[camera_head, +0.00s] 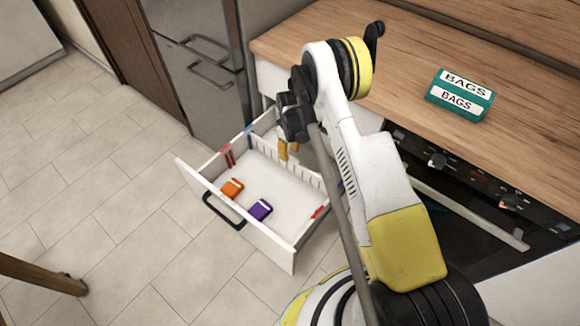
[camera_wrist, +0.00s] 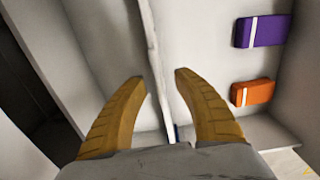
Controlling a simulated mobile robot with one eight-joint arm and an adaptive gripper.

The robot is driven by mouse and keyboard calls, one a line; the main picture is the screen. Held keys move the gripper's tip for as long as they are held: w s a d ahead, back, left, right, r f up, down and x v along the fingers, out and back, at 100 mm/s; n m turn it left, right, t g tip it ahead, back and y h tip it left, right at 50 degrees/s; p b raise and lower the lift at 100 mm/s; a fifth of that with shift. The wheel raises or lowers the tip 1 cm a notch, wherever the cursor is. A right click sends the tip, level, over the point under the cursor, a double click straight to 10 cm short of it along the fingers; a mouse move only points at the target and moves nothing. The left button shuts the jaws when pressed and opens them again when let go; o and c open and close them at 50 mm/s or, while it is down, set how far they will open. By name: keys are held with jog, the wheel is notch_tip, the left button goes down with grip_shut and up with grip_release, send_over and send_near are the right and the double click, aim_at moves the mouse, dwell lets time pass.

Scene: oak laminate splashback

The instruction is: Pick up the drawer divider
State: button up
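The drawer divider (camera_head: 308,176) is a thin pale slotted panel standing upright across the open white drawer (camera_head: 268,238). In the wrist view the divider (camera_wrist: 152,40) shows edge-on as a narrow strip running from the top down between my fingers. My gripper (camera_wrist: 160,78) is open, with one yellow finger on each side of the strip. I cannot tell whether either finger touches it. In the head view my gripper (camera_head: 288,151) is low at the divider, partly hidden by my arm.
An orange box (camera_head: 232,188) and a purple box (camera_head: 260,209) lie on the drawer floor, on the front side of the divider. Red and blue pieces sit along the drawer walls. A green bags box (camera_head: 461,95) stands on the wooden worktop (camera_head: 400,60) above the oven.

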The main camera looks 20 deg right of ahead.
aim_at(290, 158)
notch_tip(290, 158, down, 5)
jog(key=b, duration=0.3)
jog(key=shift+w+d+f, duration=0.1)
jog(key=shift+w, duration=0.05)
grip_shut()
